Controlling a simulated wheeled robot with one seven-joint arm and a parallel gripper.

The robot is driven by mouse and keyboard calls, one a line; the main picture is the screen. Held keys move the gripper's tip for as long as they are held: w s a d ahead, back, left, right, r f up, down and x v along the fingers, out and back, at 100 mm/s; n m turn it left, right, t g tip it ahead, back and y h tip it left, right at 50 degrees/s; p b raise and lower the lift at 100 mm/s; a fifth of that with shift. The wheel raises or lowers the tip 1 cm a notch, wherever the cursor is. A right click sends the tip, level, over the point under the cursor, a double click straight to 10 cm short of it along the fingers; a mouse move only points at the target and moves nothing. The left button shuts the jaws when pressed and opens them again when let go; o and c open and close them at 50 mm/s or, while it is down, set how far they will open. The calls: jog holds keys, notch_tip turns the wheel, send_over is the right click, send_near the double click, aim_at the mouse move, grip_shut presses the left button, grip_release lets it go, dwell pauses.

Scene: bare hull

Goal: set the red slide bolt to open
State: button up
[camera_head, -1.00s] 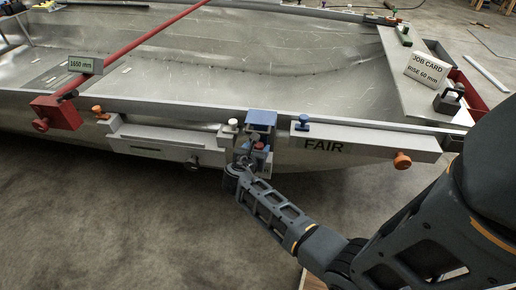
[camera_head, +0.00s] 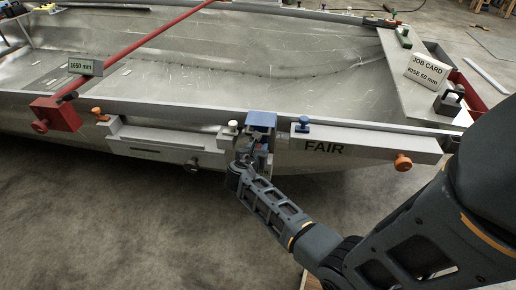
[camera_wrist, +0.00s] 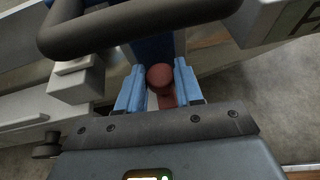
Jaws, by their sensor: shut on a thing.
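The red slide bolt (camera_wrist: 160,77) shows its round knob and a short red strip below it in the wrist view. My gripper (camera_wrist: 160,88) has its two blue fingers on either side of the knob and is shut on it. In the head view my gripper (camera_head: 256,158) is at the front of the hull's rail, just under the blue bracket (camera_head: 261,121). The bolt is mostly hidden there by my gripper, and I cannot tell how far it has slid.
A grey bar marked FAIR (camera_head: 362,142) runs right of the bracket, with an orange knob (camera_head: 403,162). A grey beam (camera_head: 165,140) lies to the left. A red block (camera_head: 56,114) sits on the rail. Open floor lies in front.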

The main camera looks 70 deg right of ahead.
grip_shut()
jog(key=a+p, duration=0.1)
jog(key=a, duration=0.2)
jog(key=shift+s+a+p, duration=0.2)
jog(key=shift+s+p, duration=0.15)
jog(key=shift+p, duration=0.05)
jog(key=o, duration=0.9)
grip_release()
jog(key=shift+c, duration=0.2)
